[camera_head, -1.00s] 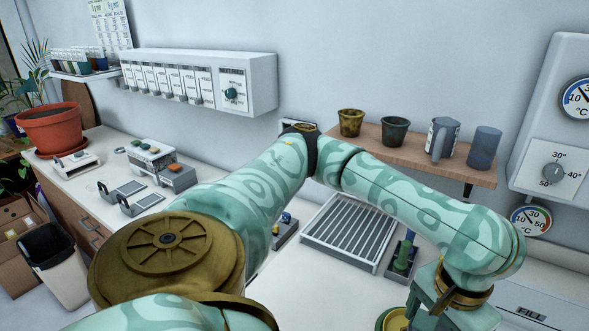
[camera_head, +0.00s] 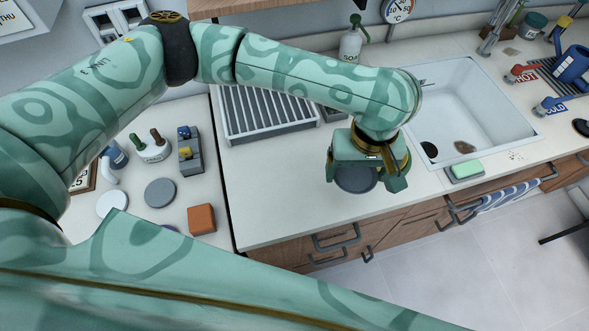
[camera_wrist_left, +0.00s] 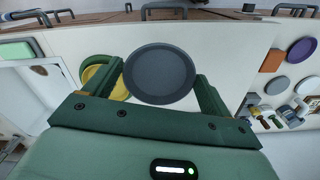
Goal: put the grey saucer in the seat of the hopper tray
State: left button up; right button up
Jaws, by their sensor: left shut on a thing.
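My left gripper (camera_head: 367,180) is shut on a dark grey saucer (camera_head: 356,180), above the front part of the counter left of the sink. In the left wrist view the saucer (camera_wrist_left: 160,75) lies flat between the two fingers (camera_wrist_left: 168,90). A yellow round piece with a green rim (camera_wrist_left: 98,80) shows below, beside and partly behind one finger and the saucer. It is hidden in the head view. I cannot tell whether it belongs to the hopper tray, which I cannot clearly make out. My right gripper is not in view.
A slatted rack (camera_head: 265,115) stands at the back of the counter. The sink (camera_head: 470,105) is to the right, with a green sponge (camera_head: 465,170) near its front. The left counter holds a grey disc (camera_head: 160,192), a white disc (camera_head: 112,204) and an orange block (camera_head: 201,220).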

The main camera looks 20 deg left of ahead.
pick_arm(q)
jog(key=w+a+f+b, duration=0.25)
jog(key=a+f, duration=0.25)
jog(key=a, duration=0.3)
jog(key=b, duration=0.3)
send_over(297, 178)
jog(key=d, duration=0.2)
jog(key=f, duration=0.4)
jog(key=shift+s+a, duration=0.25)
jog(key=shift+w+a+f+b, duration=0.1)
jog(key=shift+a+f+b, duration=0.2)
jog(key=shift+a+b, duration=0.1)
jog(key=f+b, duration=0.2)
jog(key=f, duration=0.2)
jog(key=shift+a+b, duration=0.3)
jog(key=shift+b, duration=0.1)
jog(key=shift+w+r, duration=0.15)
jog(key=shift+r, duration=0.05)
jog(key=o, duration=0.9)
jog(key=shift+f, duration=0.1)
jog(key=shift+r, duration=0.25)
jog(key=shift+r+p, duration=3.4)
jog(key=shift+r, duration=2.5)
